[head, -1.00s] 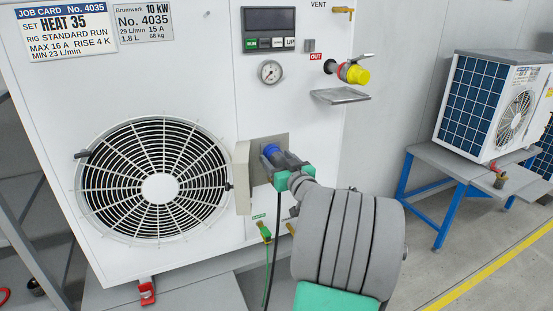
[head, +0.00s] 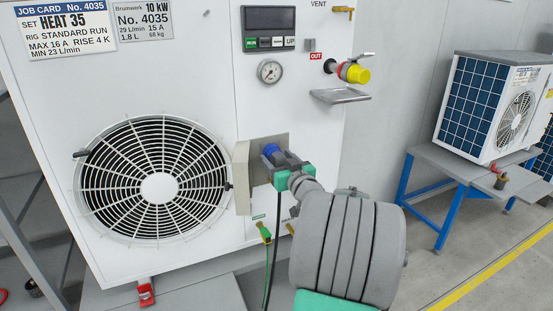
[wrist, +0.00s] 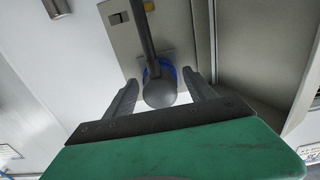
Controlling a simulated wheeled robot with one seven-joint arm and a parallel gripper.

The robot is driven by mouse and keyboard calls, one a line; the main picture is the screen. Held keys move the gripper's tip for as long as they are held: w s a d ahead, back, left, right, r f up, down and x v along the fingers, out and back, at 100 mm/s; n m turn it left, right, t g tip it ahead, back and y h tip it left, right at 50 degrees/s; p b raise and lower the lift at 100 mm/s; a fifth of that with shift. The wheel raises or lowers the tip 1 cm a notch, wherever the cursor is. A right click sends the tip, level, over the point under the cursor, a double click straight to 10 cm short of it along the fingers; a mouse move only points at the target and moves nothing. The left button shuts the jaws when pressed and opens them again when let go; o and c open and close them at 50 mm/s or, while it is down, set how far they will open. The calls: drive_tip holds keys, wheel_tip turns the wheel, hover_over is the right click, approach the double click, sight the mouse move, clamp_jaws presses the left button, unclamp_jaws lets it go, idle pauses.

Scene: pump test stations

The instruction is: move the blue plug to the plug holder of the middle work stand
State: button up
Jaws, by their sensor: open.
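The blue plug (head: 270,150) sits at the grey socket plate (head: 282,141) on the front of the large white unit (head: 205,90). A black cable hangs below it. My gripper (head: 273,158) is open at the plug. In the wrist view the blue plug (wrist: 171,74) and its grey rounded end lie between the two fingers, with gaps visible on both sides. I cannot tell which stand is the middle one, and no plug holder is clearly recognisable.
An open cover flap (head: 241,177) stands just left of the socket. A yellow-capped valve (head: 357,74) and small shelf (head: 340,97) are above right. A green-handled tap (head: 264,232) is below. Another unit (head: 490,105) stands on a blue-legged stand (head: 447,220) at right.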

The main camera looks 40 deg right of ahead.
sight(282, 163)
drive_tip(key=shift+b, duration=0.45)
drive_tip(key=shift+c, duration=0.4)
clamp_jaws()
idle(0.4)
drive_tip(key=shift+b+v, duration=2.05)
drive_tip(key=shift+v, duration=0.95)
drive_tip(key=shift+r, duration=0.1)
